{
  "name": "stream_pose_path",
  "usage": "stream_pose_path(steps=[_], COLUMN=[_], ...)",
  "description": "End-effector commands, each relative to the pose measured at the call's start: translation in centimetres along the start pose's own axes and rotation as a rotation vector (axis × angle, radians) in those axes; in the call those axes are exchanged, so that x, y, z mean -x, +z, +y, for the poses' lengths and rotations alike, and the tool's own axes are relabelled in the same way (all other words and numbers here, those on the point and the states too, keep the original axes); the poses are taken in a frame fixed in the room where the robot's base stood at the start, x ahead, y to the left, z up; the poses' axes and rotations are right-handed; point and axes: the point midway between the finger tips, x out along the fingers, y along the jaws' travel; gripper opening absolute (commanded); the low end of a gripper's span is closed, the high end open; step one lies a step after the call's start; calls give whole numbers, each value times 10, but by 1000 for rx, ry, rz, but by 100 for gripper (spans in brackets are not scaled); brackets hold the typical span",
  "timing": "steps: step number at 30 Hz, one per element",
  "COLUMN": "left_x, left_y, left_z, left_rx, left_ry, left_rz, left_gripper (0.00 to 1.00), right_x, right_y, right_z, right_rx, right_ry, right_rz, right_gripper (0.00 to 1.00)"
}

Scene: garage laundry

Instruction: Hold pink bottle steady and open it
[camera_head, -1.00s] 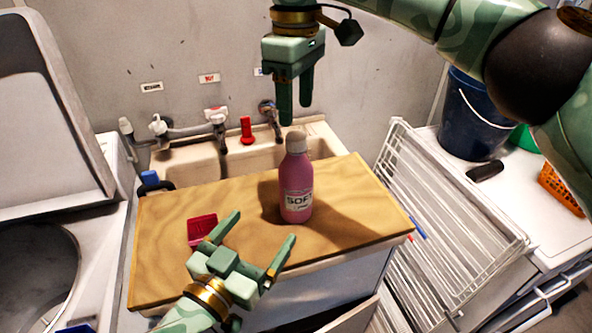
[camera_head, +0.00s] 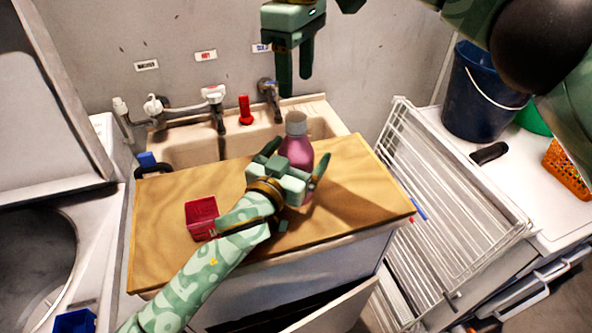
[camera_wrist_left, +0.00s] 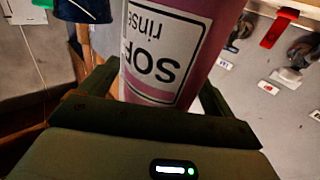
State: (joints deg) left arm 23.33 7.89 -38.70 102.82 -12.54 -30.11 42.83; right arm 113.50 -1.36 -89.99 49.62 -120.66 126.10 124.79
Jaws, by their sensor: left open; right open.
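The pink bottle (camera_head: 299,152) with a pale grey cap (camera_head: 296,122) stands upright on the wooden board (camera_head: 350,180). My left gripper (camera_head: 296,166) is open, with one finger on each side of the bottle's body. Its palm hides the bottle's lower part in the head view. In the left wrist view the bottle (camera_wrist_left: 172,45) and its white label fill the space between the fingers; I cannot tell whether they touch it. My right gripper (camera_head: 295,88) is open and empty, above and behind the cap, pointing down.
A red box (camera_head: 201,218) sits on the board beside my left arm. Behind the board are a sink (camera_head: 190,152) and taps (camera_head: 213,96). A white wire rack (camera_head: 450,210) stands right of the board. A dark blue bucket (camera_head: 480,95) stands further right.

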Motion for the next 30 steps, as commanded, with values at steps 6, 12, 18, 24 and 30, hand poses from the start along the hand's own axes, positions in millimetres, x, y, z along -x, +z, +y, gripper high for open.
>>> stream_pose_path(steps=[6, 12, 18, 24, 30], left_x=[-13, -13, -13, -13, -12], left_y=[0, 0, 0, 0, 0], left_z=[0, 0, 0, 0, 0], left_rx=[1, 1, 1, 0, 0], left_ry=[0, 0, 0, 0, 0], left_rz=[0, 0, 0, 0, 0], left_gripper=[90, 90, 42, 0, 0], right_x=[0, 0, 0, 0, -1], right_y=[0, 0, 0, 0, 0], right_z=[0, 0, 0, 0, 0], right_rx=[0, 0, 0, -49, -322], right_ry=[0, 0, 0, -2, -1], right_rz=[0, 0, 0, -1, 0], right_gripper=[54, 54, 54, 54, 54])
